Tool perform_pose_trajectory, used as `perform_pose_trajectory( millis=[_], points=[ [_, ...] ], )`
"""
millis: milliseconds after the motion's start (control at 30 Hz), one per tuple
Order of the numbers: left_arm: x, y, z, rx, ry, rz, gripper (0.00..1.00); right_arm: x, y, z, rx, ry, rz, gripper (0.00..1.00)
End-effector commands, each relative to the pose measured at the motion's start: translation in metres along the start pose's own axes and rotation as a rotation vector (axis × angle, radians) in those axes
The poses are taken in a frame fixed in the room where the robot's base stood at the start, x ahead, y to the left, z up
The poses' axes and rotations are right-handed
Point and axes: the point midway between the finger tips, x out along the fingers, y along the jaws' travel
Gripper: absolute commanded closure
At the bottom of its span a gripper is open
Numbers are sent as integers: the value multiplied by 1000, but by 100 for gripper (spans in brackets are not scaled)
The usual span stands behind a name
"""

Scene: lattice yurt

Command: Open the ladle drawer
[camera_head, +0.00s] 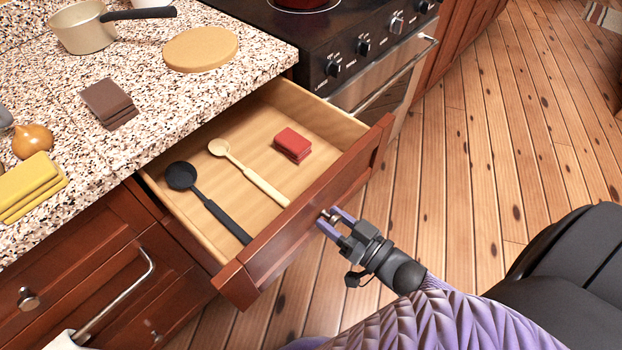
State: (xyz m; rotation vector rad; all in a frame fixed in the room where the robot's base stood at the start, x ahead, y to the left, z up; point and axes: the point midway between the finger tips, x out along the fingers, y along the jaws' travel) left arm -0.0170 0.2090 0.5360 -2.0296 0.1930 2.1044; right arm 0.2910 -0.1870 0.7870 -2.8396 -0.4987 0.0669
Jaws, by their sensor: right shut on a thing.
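The ladle drawer (310,228) is pulled out from under the speckled counter, with its inside in full view. A black ladle (207,200) lies at its left, a pale wooden spoon (248,172) lies in the middle, and folded red cloths (292,145) lie at the right. My right gripper (332,219) is at the outer face of the drawer front, shut on the drawer's small knob, which its fingers mostly hide. My left gripper is not in view.
The counter (240,75) holds a pot (85,30), a round board (200,49), brown cloths (108,101), an onion (32,140) and yellow sponges (28,186). A stove (345,45) stands right of the drawer. The plank floor (490,130) at right is clear.

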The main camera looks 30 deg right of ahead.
Motion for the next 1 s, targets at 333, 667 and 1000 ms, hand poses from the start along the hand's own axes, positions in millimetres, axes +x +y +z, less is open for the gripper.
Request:
perform_pose_trajectory(
  millis=[333, 667, 1000],
  points=[
    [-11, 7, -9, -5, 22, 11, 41, -52, 0, -1, 0, 0, 0, 100],
    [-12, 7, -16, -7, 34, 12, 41, -64, 0, 0, -1, 1, -1, 100],
    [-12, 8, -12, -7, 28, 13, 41, -64, 0, 0, 0, 0, -1, 37]
  ],
)
